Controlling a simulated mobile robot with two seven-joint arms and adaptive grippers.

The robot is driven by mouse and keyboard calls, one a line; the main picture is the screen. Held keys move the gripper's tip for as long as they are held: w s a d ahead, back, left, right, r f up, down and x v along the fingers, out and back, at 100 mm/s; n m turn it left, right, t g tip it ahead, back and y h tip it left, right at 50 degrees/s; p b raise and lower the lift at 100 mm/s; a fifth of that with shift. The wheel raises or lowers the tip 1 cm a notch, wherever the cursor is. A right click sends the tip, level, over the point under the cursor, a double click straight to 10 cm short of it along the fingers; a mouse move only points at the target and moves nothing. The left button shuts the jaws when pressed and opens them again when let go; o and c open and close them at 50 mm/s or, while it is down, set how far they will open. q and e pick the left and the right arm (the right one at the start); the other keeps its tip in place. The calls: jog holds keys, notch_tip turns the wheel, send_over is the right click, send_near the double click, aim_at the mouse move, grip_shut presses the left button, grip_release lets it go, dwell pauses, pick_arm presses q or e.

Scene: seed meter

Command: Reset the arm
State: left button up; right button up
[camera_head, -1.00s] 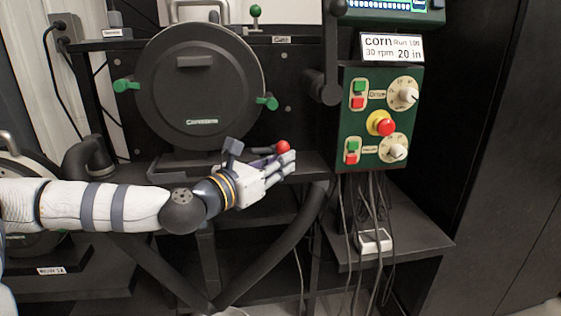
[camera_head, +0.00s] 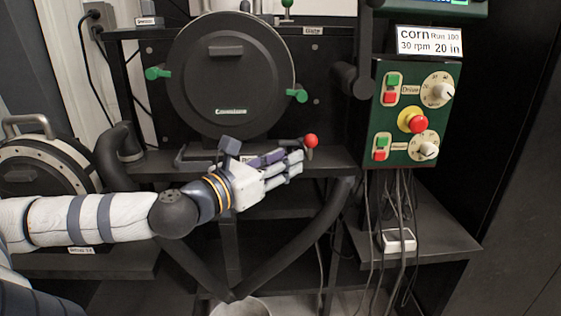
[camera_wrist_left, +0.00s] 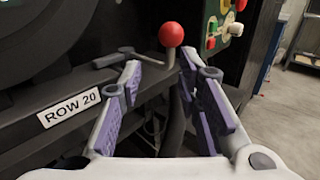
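My left gripper (camera_head: 295,160) reaches in from the left in the head view, below the black round drum (camera_head: 225,75). Its purple-padded fingers are apart and empty; in the wrist view the gripper (camera_wrist_left: 160,66) also shows open. A red ball knob (camera_head: 311,141) on a short stalk stands just beyond and to the right of the fingertips. In the wrist view the red knob (camera_wrist_left: 171,34) appears ahead, between and above the fingertips, and does not look touched. My right gripper is not in view.
A green control panel (camera_head: 411,112) with buttons and dials is at the right, with cables hanging below it. A "ROW 20" label (camera_wrist_left: 69,107) marks the dark shelf edge. A pale bucket (camera_head: 240,307) sits at the bottom. A second round unit (camera_head: 45,165) is at left.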

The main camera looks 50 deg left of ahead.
pick_arm(q)
jog(key=shift+s+d, duration=0.2)
jog(key=shift+s, duration=0.7)
jog(key=s+d+f+m+g+h+p, duration=0.25)
jog(key=d+f+m+g+h, duration=0.4)
jog(key=d+f+m, duration=0.8)
jog(key=s+d+f+m+g, duration=0.5)
jog(key=s+d+f+g, duration=0.3)
jog(key=s, duration=0.4)
jog(key=s+a+f+m+g+y+p, duration=0.1)
jog(key=s+a+f+m+g+y, duration=0.1)
jog(key=s+m, duration=0.3)
jog(key=s+a+f+m+g+y, duration=0.2)
jog(key=s+m, duration=0.4)
jog(key=s, duration=0.3)
jog(key=s+a+f+m+g+y+p, duration=0.1)
jog(key=s+f+m, duration=0.3)
jog(key=s, duration=0.4)
jog(key=shift+a+f+m+g+y+p, duration=0.3)
jog(key=shift+a+m+g+y, duration=0.15)
jog(key=shift+a+m, duration=0.25)
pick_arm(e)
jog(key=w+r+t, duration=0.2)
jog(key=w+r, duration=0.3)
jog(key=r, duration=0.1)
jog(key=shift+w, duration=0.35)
